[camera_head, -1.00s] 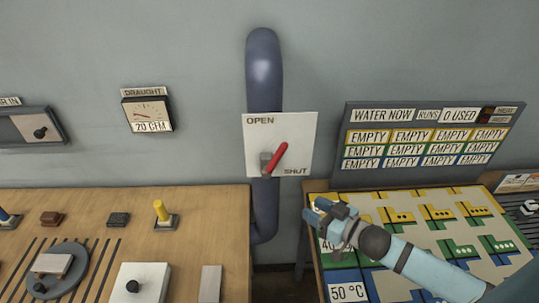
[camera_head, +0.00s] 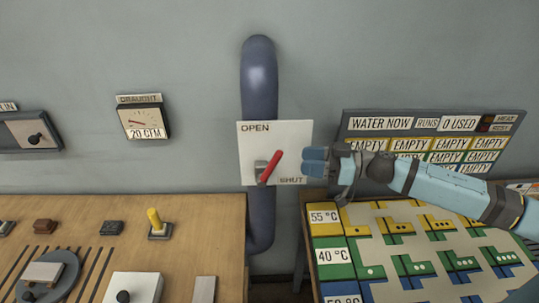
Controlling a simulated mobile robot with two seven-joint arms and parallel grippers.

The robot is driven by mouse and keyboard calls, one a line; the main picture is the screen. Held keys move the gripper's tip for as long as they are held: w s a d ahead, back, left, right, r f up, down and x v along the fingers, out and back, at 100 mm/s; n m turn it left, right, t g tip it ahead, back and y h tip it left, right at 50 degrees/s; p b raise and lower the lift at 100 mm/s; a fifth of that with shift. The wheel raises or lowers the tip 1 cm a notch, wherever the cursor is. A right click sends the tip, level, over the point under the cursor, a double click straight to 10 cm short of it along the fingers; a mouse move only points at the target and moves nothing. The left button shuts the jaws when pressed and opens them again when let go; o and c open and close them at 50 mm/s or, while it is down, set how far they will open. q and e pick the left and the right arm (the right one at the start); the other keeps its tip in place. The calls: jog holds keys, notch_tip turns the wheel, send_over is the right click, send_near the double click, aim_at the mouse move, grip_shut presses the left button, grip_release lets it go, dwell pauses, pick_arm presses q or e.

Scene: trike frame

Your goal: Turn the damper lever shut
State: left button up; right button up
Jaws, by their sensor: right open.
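The damper plate (camera_head: 257,142) is a white panel on the blue-grey pipe, marked OPEN at its upper left and SHUT at its lower right. The red damper lever (camera_head: 270,167) sits on a grey pivot on the plate. The lever tilts, its upper end leaning right and its lower end near the pivot. My right gripper (camera_head: 314,161) is open, just right of the plate at about the lever's height. In the picture it is apart from the lever. My left gripper is not in view.
A wooden bench (camera_head: 200,225) with a yellow-topped switch (camera_head: 156,221) and blocks stands at the lower left. A coloured tray table (camera_head: 400,235) lies below my right arm, with a WATER NOW board (camera_head: 440,125) behind it. The draught gauge (camera_head: 144,119) hangs on the left wall.

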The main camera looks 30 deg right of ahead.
aim_at(270, 169)
jog(key=p+x, duration=0.2)
jog(key=x, duration=0.7)
jog(key=shift+r, duration=0.1)
jog(key=shift+w+a, duration=0.2)
jog(key=shift+a, duration=0.05)
jog(key=shift+c, duration=0.2)
grip_shut()
